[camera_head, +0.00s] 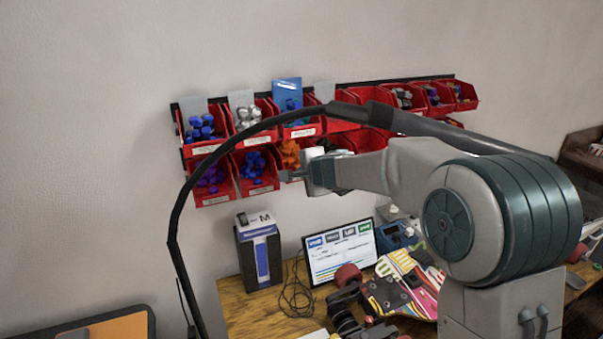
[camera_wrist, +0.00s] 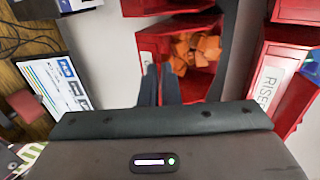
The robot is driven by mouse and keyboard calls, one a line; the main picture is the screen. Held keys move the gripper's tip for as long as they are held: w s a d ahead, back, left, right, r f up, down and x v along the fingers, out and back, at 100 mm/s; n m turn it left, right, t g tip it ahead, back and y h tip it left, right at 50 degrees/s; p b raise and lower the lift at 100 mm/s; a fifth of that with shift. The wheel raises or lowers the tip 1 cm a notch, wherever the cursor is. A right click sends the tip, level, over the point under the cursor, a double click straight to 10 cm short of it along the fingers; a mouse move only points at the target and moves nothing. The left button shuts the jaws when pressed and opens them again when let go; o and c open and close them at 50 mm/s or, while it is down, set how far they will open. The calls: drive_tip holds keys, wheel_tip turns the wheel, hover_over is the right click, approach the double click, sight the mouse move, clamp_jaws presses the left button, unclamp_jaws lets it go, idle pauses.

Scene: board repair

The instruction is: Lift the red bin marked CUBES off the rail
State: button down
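A red bin (camera_head: 283,174) holding orange pieces hangs in the lower row on the wall. It also shows in the wrist view (camera_wrist: 208,84), where the orange pieces (camera_wrist: 198,48) lie inside. Its label is partly hidden and I cannot read CUBES on it. My gripper (camera_head: 312,172) is at this bin's front, at its right side in the head view. In the wrist view my two dark fingers (camera_wrist: 160,68) are close together with their tips at the bin's front edge. I cannot tell whether they touch or clasp the wall.
Red bins (camera_head: 205,148) hang in two rows on dark rails. A neighbouring bin labelled RISER (camera_wrist: 268,85) stands at the right in the wrist view. Below are a wooden workbench (camera_head: 240,310), a dark box (camera_head: 260,258), a tablet (camera_head: 340,252) and a colourful skateboard deck (camera_head: 405,285).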

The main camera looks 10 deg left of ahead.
drive_tip(key=s+d+b, duration=0.5)
drive_tip(key=s+d, duration=0.3)
drive_tip(key=s, duration=0.3)
drive_tip(key=shift+s+d, duration=0.25)
drive_tip(key=shift+d, duration=0.05)
idle(0.5)
drive_tip(key=shift+f, duration=0.1)
